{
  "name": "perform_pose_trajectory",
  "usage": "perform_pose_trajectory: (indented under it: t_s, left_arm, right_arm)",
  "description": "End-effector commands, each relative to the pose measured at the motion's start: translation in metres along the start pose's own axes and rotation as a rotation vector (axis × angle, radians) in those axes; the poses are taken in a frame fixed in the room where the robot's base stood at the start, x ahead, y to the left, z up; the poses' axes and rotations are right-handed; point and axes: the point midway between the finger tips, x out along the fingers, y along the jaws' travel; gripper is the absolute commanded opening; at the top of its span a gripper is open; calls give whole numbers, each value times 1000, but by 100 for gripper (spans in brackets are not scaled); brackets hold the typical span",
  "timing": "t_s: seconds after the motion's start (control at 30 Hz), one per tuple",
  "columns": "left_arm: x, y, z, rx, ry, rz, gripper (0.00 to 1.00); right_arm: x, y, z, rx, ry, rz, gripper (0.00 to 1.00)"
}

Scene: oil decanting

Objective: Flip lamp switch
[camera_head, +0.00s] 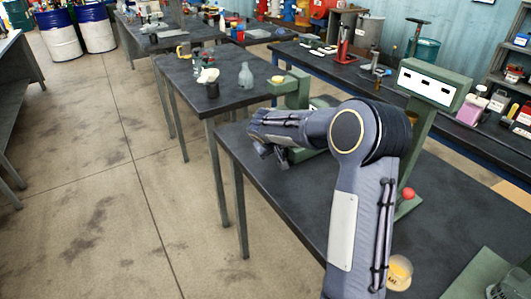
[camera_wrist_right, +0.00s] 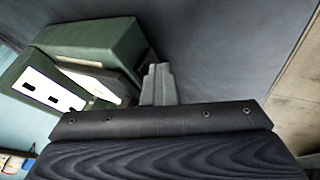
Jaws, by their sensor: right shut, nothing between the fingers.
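A tall green stand (camera_head: 415,125) on the near table carries a green head with a white panel (camera_head: 430,86) that has dark slots. I cannot make out which part is the lamp switch. A green housing (camera_wrist_right: 95,45) with a white slotted panel (camera_wrist_right: 50,85) is at the left of the right wrist view, left of my fingers. My right gripper (camera_head: 265,152) is over the near table's left part, beside a lower green stand (camera_head: 292,90). Its fingers (camera_wrist_right: 158,83) are together and empty in the wrist view. My arm hides part of the table. My left gripper is not in view.
A red ball (camera_head: 408,193) is by the tall stand's base. A cup of amber liquid (camera_head: 399,272) stands at the table's near right. The floor at left is clear.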

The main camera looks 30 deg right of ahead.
Motion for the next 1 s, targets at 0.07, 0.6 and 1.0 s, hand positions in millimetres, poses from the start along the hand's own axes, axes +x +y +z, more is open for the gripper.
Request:
perform_pose_trajectory:
  t_s: [0.07, 0.6, 1.0]
  left_arm:
    - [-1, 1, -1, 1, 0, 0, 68]
    - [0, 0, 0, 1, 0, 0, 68]
    - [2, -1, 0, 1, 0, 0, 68]
  right_arm:
    - [-1, 1, -1, 0, -1, 3, 0]
    - [0, -10, -13, 0, 1, 1, 0]
    - [0, -12, -14, 0, 1, 0, 0]
